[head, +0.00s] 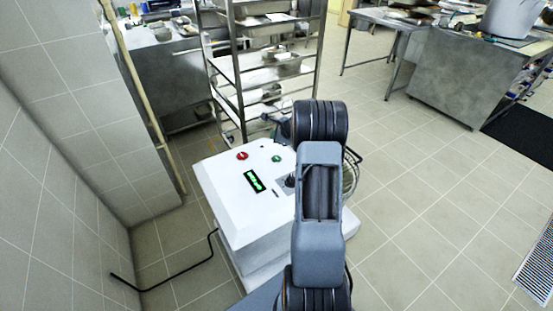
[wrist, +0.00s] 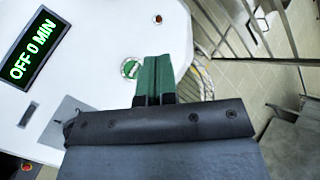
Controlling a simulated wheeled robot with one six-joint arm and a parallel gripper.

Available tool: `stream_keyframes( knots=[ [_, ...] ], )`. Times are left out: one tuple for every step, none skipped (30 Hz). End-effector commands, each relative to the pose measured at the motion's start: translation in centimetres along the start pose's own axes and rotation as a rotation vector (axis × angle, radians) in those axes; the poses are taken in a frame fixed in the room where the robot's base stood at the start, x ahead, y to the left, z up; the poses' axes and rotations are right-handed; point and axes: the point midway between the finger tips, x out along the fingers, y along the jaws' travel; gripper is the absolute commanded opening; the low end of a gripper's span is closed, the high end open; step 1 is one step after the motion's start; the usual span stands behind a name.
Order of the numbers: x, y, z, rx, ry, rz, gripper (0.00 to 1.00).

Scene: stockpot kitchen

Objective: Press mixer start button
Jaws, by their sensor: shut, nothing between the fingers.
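The mixer's white housing (head: 225,190) stands by the tiled wall in the head view, with a red button (head: 242,155) and a green button (head: 276,158) on top. Its display (head: 254,181) reads "OFF 0 MIN" in the wrist view (wrist: 33,48). In the wrist view my gripper (wrist: 157,58) is shut and empty, its green fingers together. The green button (wrist: 130,68) lies just left of the fingertips in that view. I cannot tell the height gap between them. In the head view my arm hides part of the mixer's right side.
A metal rack (head: 235,75) stands behind the mixer. A black cable (head: 165,288) runs along the floor at left. Steel tables (head: 455,85) stand at the back right.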

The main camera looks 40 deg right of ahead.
Motion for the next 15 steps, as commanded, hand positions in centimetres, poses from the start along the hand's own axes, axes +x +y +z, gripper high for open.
stream_keyframes(
  knots=[
    [0.2, 0.2, -0.2, 0.0, 0.0, 0.001, 0.0],
    [0.3, 0.3, -0.2, 0.0, 0.0, 0.001, 0.0],
    [0.5, 0.4, -0.4, 0.0, 0.0, 0.001, 0.0],
    [0.7, 0.5, -0.5, 0.0, 0.0, 0.001, 0.0],
    [0.8, 0.6, -0.6, -0.001, 0.0, 0.001, 0.0],
    [1.0, 0.8, -0.8, -0.001, 0.0, 0.001, 0.0],
    [1.2, 0.9, -0.9, -0.001, 0.0, 0.001, 0.0],
    [1.4, 1.1, -1.1, -0.001, 0.001, 0.001, 0.0],
    [1.7, 1.3, -1.3, -0.001, 0.001, 0.001, 0.0],
    [2.0, 1.5, -1.4, 0.0, 0.0, 0.001, 0.0],
    [2.2, 1.6, -1.6, 0.0, 0.0, 0.001, 0.0],
    [2.6, 1.9, -1.9, 0.001, 0.0, 0.001, 0.0],
    [2.8, 2.1, -2.0, 0.001, 0.0, 0.001, 0.0],
    [3.1, 2.3, -2.2, 0.001, 0.0, 0.001, 0.0],
    [3.5, 2.5, -2.5, 0.0, 0.0, 0.001, 0.0]
  ],
)
